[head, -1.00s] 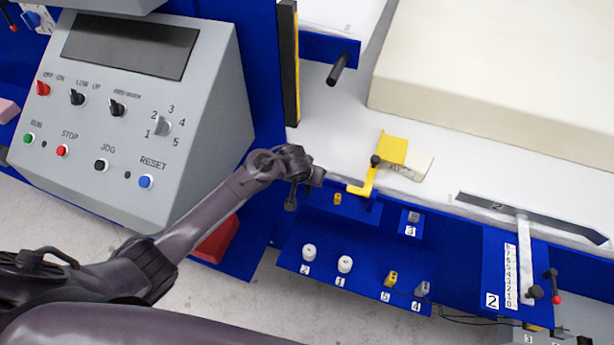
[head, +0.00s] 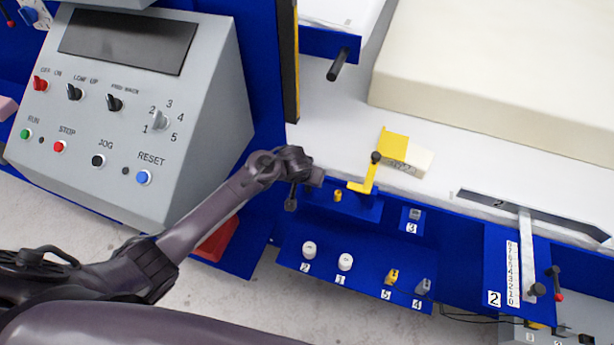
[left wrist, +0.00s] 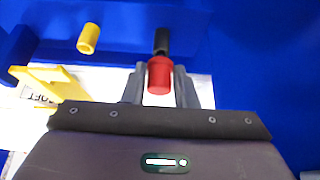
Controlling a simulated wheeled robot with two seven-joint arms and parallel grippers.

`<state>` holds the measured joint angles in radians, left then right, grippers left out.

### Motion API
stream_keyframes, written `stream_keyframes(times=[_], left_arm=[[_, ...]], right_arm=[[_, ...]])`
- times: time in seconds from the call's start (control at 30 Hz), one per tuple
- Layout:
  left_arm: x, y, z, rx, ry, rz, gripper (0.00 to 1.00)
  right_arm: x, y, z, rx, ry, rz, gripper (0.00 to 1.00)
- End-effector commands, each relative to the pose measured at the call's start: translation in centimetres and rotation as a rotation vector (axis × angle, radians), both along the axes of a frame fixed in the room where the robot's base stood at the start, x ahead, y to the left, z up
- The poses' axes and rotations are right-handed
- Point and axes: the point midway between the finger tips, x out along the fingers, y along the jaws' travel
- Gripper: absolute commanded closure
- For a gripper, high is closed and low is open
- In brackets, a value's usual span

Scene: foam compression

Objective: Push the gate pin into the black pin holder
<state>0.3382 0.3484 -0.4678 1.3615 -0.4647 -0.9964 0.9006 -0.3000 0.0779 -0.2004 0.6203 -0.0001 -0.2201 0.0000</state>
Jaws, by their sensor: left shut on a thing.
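In the left wrist view my left gripper (left wrist: 159,88) is shut on the red end of the gate pin (left wrist: 159,76). A black cylindrical part, which looks like the pin holder (left wrist: 162,40), lies straight beyond the red end against the blue panel. The pin's tip is hidden, so I cannot tell how deep it sits in the holder. In the head view my left gripper (head: 310,174) is at the left end of the blue ledge, and the pin is hidden behind it. My right gripper is not in view.
A yellow lever (head: 368,178) with a black knob stands right of the gripper, near a short yellow peg (head: 338,196). A blue shelf (head: 320,280) with white and yellow parts lies below. A grey control box (head: 190,120) stands left. A large cream foam block (head: 480,90) lies behind.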

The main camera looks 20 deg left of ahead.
Motion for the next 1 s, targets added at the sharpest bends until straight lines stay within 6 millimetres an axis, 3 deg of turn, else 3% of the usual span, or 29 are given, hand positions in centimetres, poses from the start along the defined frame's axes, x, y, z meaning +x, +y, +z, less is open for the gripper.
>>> stream_keyframes(times=[0.7, 0.73, 0.9, 1.0], left_arm=[[0.0, 0.0, -1.5, 0.0, 0.0, 0.0, 1.0], [0.0, 0.0, -1.4, 0.0, 0.0, 0.0, 0.72], [0.0, 0.0, -1.4, 0.0, 0.0, 0.0, 0.49], [0.0, 0.0, -1.4, 0.0, 0.0, 0.0, 0.49]], right_arm=[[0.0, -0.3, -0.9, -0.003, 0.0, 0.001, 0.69], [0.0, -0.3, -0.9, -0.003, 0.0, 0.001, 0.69], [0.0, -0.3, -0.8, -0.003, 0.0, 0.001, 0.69], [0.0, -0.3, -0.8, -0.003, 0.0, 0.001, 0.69]])
